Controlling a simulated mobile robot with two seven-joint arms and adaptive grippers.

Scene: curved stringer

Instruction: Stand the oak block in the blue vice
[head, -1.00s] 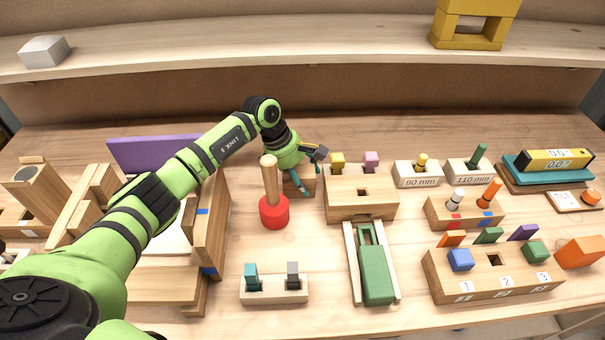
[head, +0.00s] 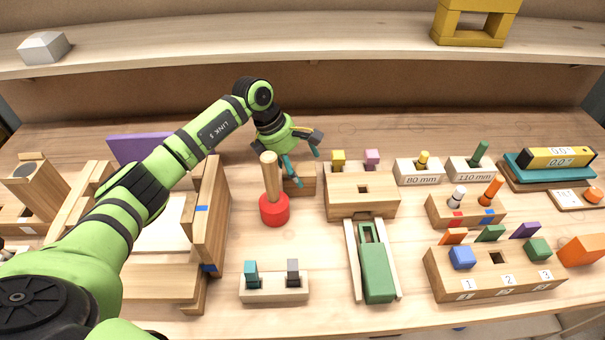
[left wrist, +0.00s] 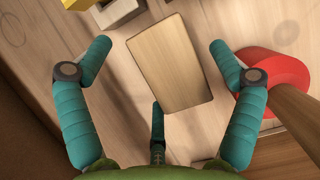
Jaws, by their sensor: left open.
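A plain pale wooden block, which looks like the oak block (head: 302,184), lies on the bench behind the red mallet. In the left wrist view its flat top (left wrist: 170,62) shows between my fingers, apart from them. My left gripper (head: 305,164) is open and empty just above it; the spread teal fingers also show in the left wrist view (left wrist: 160,52). A wooden frame with blue tape marks (head: 211,222) stands to the left; I cannot tell whether it is the blue vice. My arm hides part of it. My right gripper is not in view.
The red mallet (head: 274,210) stands handle-up close in front of the block, beside one finger in the left wrist view. A slotted wooden block (head: 362,207) with pegs behind it is to the right. A small holder (head: 274,291) sits in front. A shelf (head: 300,45) runs behind.

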